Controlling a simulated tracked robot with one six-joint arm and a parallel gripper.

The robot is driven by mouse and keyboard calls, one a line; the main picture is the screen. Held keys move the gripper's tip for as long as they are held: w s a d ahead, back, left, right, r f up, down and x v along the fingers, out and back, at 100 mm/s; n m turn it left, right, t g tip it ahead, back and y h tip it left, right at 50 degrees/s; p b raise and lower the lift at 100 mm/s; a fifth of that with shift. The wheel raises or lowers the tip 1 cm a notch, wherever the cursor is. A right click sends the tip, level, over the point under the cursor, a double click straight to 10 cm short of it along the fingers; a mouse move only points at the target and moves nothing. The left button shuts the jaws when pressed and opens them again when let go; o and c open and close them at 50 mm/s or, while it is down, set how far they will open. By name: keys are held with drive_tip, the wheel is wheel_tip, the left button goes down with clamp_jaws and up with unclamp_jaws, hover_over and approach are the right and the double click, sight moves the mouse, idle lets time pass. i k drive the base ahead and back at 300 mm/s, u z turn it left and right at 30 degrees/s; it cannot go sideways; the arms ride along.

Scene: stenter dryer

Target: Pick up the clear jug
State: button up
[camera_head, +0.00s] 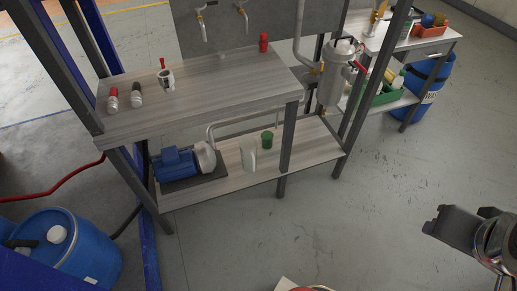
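A small greyish, partly see-through jug (166,80) stands upright on the upper bench top, with a red-topped item at or behind its rim. A pale whitish container (248,156) stands on the lower shelf. I cannot tell for sure which of the two is the clear jug. My gripper (458,228) is at the lower right, over open floor, far from both. Its fingers are partly hidden and cut by the frame, so its opening does not show.
A blue pump (178,163) and a green cup (267,139) are on the lower shelf. Dark posts frame the bench. Floor (340,220) in front is clear.

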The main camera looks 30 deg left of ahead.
sight(248, 144)
drive_tip(key=i, duration=2.45)
drive_tip(key=u, duration=3.1)
